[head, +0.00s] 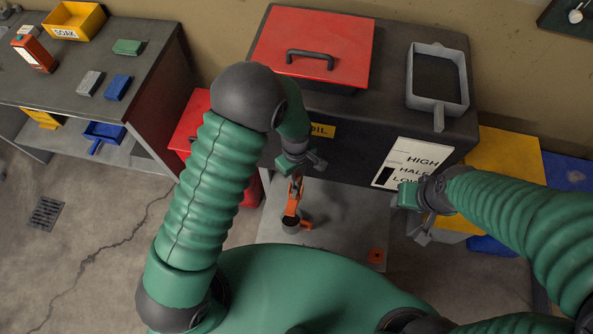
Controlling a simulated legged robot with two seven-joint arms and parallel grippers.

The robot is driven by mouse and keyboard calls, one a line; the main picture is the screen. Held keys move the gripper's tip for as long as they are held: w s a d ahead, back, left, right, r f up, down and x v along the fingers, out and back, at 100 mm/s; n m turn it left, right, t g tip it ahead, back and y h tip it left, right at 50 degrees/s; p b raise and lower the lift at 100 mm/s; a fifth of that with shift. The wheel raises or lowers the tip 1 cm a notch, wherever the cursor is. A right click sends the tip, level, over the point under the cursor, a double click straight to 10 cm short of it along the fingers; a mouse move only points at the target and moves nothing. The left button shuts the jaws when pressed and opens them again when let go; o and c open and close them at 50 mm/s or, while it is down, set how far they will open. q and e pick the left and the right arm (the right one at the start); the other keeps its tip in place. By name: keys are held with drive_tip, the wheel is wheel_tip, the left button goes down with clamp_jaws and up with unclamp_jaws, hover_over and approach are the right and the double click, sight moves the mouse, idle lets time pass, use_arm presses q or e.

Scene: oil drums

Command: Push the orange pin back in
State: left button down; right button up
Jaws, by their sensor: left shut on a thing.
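My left gripper (297,178) points down over the grey plate in front of the dark cabinet. It is shut on the upper end of an orange piece (292,198), which looks like the orange pin. The lower end of this piece meets a small grey cylinder (291,227) with a dark top and a short orange tab. I cannot tell how deep the pin sits. My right gripper (414,213) hangs in front of the cabinet's right side, apart from the pin. Its fingertips do not show clearly.
A bench (60,85) stands at left.

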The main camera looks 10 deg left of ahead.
use_arm(q)
drive_tip(key=shift+f, duration=0.45)
drive_tip(key=shift+f, duration=0.1)
drive_tip(key=shift+f+b, duration=0.8)
drive_tip(key=shift+f, duration=0.15)
drive_tip(key=shift+f, duration=0.1)
drive_tip(key=shift+f+b, duration=0.35)
drive_tip(key=shift+f, duration=0.1)
drive_tip(key=shift+f+b, duration=0.65)
drive_tip(key=shift+f, duration=0.5)
idle(0.4)
drive_tip(key=c, duration=1.2)
unclamp_jaws()
